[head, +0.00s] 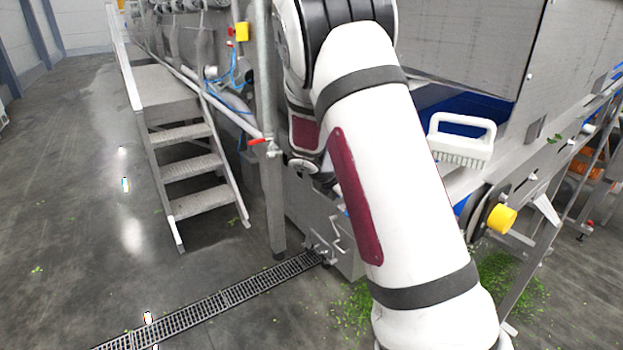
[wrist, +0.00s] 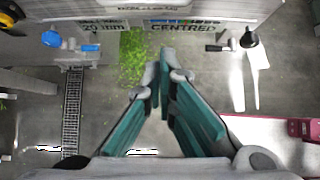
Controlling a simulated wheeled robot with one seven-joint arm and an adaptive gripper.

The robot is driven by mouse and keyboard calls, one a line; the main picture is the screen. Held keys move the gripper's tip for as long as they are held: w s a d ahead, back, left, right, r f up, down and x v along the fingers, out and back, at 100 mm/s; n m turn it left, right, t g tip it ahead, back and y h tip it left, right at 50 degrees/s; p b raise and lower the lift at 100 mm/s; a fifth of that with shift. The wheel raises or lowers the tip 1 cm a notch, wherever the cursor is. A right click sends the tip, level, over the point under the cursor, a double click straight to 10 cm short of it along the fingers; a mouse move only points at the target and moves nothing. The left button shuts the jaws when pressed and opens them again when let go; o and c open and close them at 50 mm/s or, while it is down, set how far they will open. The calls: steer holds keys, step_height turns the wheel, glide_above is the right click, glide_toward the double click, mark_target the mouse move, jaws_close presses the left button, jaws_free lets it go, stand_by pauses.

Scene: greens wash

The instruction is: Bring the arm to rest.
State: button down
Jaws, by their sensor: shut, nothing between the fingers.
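My arm, white with dark bands and a maroon panel, fills the middle of the head view, in front of the wash machine (head: 560,70). In the wrist view my gripper (wrist: 163,75) shows its two grey and green fingers, drawn together at the tips with nothing between them. Beneath the tips is grey floor, with green leaf scraps just beyond them. In the head view the arm hides most of the gripper, so I cannot make out its fingers there.
A white-handled brush (head: 462,142) rests on the machine just right of my arm. A yellow knob (head: 501,218) sticks out below it. Metal steps (head: 187,165) stand at left. A floor drain (head: 225,298) crosses the floor. Leaf scraps (head: 510,280) lie under the machine. The left floor is open.

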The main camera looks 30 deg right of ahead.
steer(key=s+a+r+m+t+y, duration=0.2)
steer(key=s+a+r+m+y, duration=0.2)
steer(key=s+a+r+m, duration=0.85)
steer(key=s+a+r+m+t+y, duration=0.1)
steer(key=s+a+r+m+y, duration=0.1)
steer(key=s+a, duration=0.5)
steer(key=s+a+r+m+t+y, duration=0.1)
steer(key=s+a+r+m+y, duration=0.1)
steer(key=s+a, duration=0.5)
steer(key=shift+s+r+m, duration=0.75)
steer(key=shift+r+m, duration=0.15)
steer(key=shift+m, duration=0.35)
